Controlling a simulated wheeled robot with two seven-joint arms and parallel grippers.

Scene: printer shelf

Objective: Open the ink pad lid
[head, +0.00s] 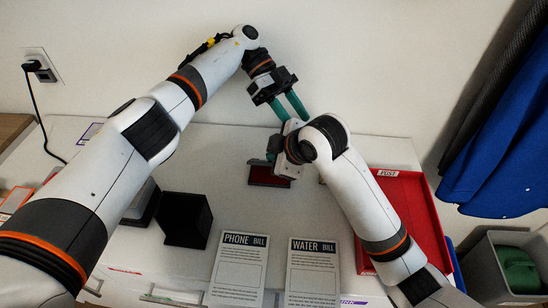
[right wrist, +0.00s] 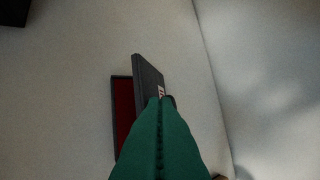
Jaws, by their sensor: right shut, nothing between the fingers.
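The ink pad (head: 268,176) lies on the white table, with its dark red pad face showing; the red face also shows in the right wrist view (right wrist: 123,112). Its dark lid (right wrist: 146,76) with a small label is raised at an angle beside the red face in that view. My right gripper (right wrist: 162,101) is shut and empty. Its green fingertips are at the lid and hide its lower part; I cannot tell if they touch it. My left gripper (head: 291,115) is open and empty, above the table's back edge, its two green fingers apart.
A red tray (head: 412,205) labelled POST is at the right, partly behind my right arm. A black box (head: 187,220) stands left of the ink pad. A phone bill (head: 238,270) and a water bill (head: 313,272) lie in front. A grey bin (head: 490,270) is at the far right.

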